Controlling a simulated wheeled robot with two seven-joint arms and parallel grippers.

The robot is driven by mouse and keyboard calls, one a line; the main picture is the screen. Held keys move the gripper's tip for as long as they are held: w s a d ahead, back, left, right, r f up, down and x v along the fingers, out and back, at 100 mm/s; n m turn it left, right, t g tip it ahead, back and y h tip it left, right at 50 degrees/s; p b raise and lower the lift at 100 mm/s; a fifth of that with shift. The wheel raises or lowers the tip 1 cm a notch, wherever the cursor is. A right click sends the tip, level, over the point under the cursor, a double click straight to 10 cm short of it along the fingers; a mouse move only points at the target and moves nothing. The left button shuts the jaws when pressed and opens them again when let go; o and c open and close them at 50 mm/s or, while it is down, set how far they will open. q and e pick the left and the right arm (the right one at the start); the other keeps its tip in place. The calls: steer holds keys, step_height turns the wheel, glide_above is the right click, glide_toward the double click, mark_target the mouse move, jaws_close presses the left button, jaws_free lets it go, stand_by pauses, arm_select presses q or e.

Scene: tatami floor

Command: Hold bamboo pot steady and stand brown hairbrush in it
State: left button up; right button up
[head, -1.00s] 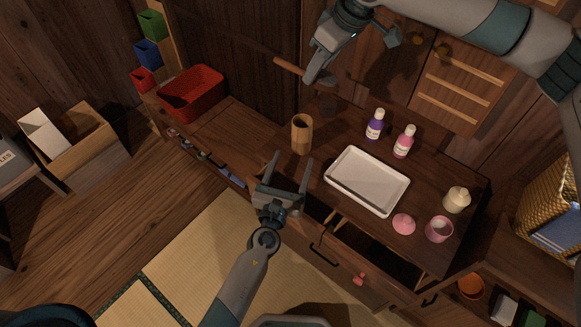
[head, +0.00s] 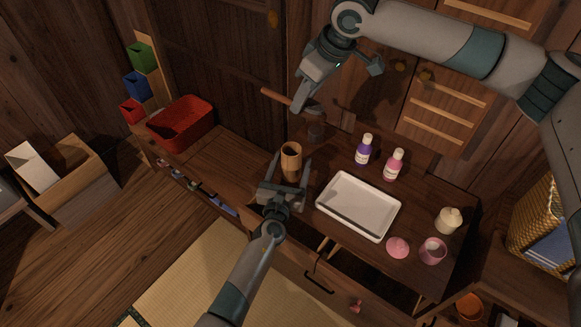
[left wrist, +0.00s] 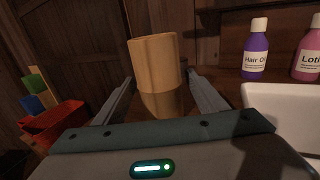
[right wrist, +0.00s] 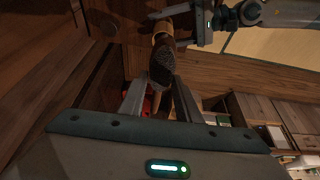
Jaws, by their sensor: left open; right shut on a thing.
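The bamboo pot (head: 291,160) stands upright on the wooden dresser top, left of the white tray. My left gripper (head: 286,172) is open, with its fingers on either side of the pot. In the left wrist view the pot (left wrist: 157,75) is between the open fingers, with gaps visible beside it. My right gripper (head: 303,103) is above and behind the pot, shut on the brown hairbrush. The brush's handle (head: 276,97) sticks out to the left and its head (head: 331,107) to the right. In the right wrist view the dark bristled brush head (right wrist: 163,62) shows beyond the fingers.
The white tray (head: 321,203) lies right of the pot. A purple bottle (head: 363,151) and a pink bottle (head: 393,166) stand behind it. A pink cup (head: 432,252) and cream jar (head: 449,221) are at the right. A red basket (head: 206,139) is at the left.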

arm_select(q)
steer(key=c, duration=1.1)
steer(key=shift+c, duration=0.2)
